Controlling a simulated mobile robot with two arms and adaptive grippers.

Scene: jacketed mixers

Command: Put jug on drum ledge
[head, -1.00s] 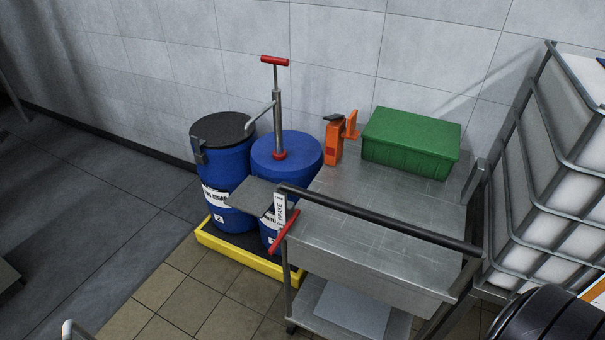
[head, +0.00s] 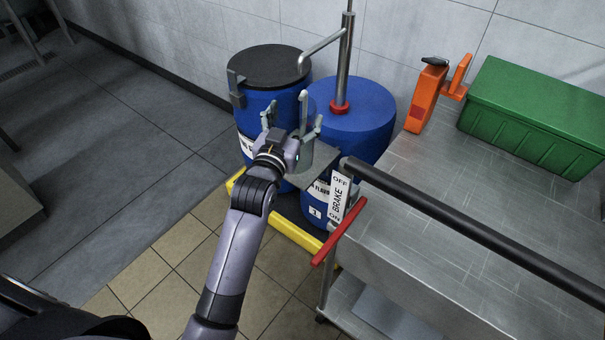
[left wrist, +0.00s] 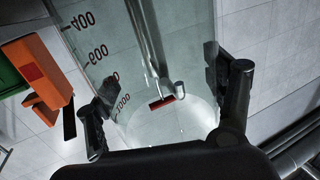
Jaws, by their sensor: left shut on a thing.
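The jug (left wrist: 150,75) is clear, with red volume marks, and fills the middle of the left wrist view. My left gripper (left wrist: 160,80) is shut on it, a finger on each side. In the head view the left gripper (head: 290,122) is in front of the blue drums, and the jug (head: 318,155) shows as a pale see-through shape behind it. The drum ledge (head: 325,175) is a grey plate on the front of the right drum (head: 365,115), partly hidden by the gripper and jug. The jug overlaps the ledge in the picture; I cannot tell if they touch. My right gripper is out of view.
A metal trolley (head: 450,180) with a black handle and red brake lever (head: 340,232) stands close right of the ledge. A pump pipe (head: 346,60) rises from the right drum. A black-lidded drum (head: 270,68) stands left. A yellow tray edge (head: 290,232) lies below.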

